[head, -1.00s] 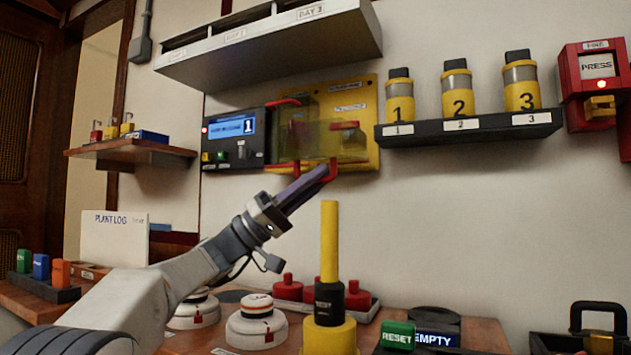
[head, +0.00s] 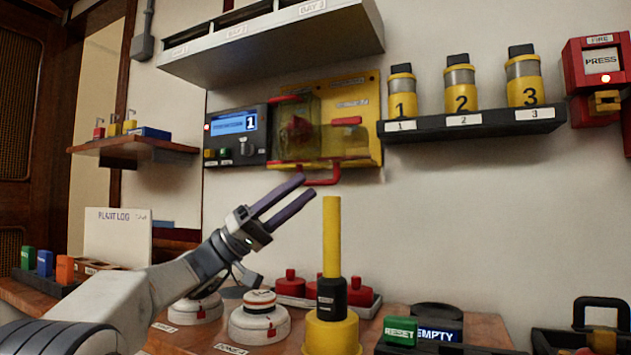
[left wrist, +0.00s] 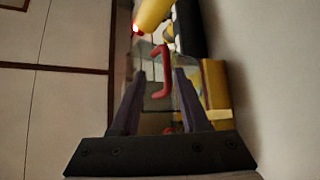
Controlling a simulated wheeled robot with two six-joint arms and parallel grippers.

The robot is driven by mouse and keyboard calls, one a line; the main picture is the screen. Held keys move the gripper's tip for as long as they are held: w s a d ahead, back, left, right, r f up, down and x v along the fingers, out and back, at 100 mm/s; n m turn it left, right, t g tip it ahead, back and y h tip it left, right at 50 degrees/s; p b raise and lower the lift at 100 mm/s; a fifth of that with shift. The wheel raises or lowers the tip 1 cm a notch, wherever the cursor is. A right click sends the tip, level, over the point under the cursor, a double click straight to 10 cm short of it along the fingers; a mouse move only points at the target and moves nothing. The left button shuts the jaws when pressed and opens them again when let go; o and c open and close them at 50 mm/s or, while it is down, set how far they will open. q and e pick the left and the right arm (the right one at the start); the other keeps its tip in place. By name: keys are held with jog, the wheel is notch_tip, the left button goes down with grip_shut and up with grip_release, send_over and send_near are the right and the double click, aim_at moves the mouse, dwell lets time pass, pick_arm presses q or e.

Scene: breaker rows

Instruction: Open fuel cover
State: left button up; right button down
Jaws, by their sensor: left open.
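A see-through cover (head: 298,130) stands on the yellow panel (head: 371,98) on the wall, with a red shape behind it. I cannot tell how far the cover is swung. A red handle (head: 322,181) sticks out at its lower edge. My left gripper (head: 307,186) is open and empty, just below and left of that handle in the head view. In the left wrist view the red handle (left wrist: 158,80) shows beyond and between the spread fingers, apart from them. My right gripper is not in view.
A black control box (head: 238,140) with a lit display adjoins the panel on the left. A shelf (head: 425,128) with numbered yellow canisters is on its right. A tall yellow post (head: 332,237) rises below the panel. A white rack (head: 270,50) hangs above.

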pick_arm(q)
jog(key=shift+v, duration=2.7)
jog(key=shift+s, duration=0.1)
